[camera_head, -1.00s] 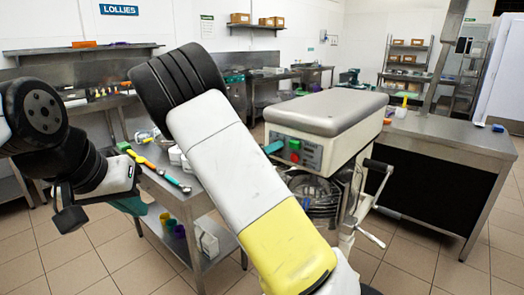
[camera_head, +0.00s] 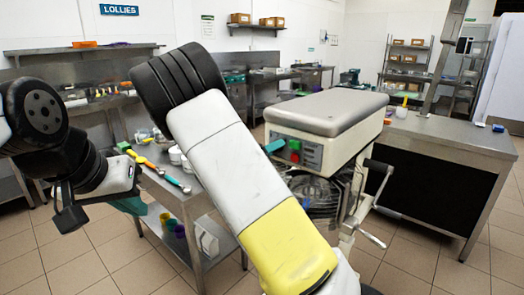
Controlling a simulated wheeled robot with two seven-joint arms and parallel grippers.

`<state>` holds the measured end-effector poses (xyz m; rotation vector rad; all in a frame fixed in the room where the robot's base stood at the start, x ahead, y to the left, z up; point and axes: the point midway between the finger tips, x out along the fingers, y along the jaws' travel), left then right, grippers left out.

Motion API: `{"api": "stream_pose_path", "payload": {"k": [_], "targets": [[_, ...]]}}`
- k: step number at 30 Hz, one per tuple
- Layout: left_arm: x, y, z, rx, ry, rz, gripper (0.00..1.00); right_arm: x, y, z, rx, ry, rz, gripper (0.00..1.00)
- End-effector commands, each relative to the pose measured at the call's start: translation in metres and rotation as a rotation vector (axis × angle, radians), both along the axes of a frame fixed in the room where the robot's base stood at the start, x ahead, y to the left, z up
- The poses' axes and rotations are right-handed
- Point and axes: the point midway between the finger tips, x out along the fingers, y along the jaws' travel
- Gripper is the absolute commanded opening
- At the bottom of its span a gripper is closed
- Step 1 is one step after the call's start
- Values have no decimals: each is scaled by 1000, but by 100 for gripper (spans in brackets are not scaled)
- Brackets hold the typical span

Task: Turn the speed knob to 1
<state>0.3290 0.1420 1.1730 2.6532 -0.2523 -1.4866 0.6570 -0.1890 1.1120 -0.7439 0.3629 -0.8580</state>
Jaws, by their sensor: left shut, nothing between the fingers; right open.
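The batch freezer (camera_head: 330,112) stands right of centre, with a grey lid and a control panel (camera_head: 312,155) on its front. A green button (camera_head: 294,145) and a red button (camera_head: 295,157) show on the panel. I cannot make out the speed knob or its marks; my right arm (camera_head: 235,165) crosses in front of the panel's left side. My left gripper (camera_head: 70,216) is at the far left, shut and empty, pointing down and well away from the freezer. My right gripper cannot be made out behind my arm. A teal piece (camera_head: 274,146) juts out beside the panel; I cannot tell what it belongs to.
A steel cart (camera_head: 192,200) with colourful utensils stands between my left gripper and the freezer. A crank handle (camera_head: 378,180) sticks out at the freezer's right. A steel counter (camera_head: 450,132) stands behind it at the right. The tiled floor at the lower left is clear.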

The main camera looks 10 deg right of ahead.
Motion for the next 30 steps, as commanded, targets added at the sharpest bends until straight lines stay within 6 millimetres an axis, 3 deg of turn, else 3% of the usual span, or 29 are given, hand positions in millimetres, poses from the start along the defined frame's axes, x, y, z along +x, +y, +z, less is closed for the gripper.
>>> {"api": "stream_pose_path", "payload": {"k": [15,26,30], "targets": [[0,0,0,0,0,0,0,-44,57,0,1,0,2,54],[0,0,0,0,0,0,0,-47,60,0,1,0,1,54],[0,0,0,0,0,0,0,-55,46,-3,81,-17,-46,54]]}}
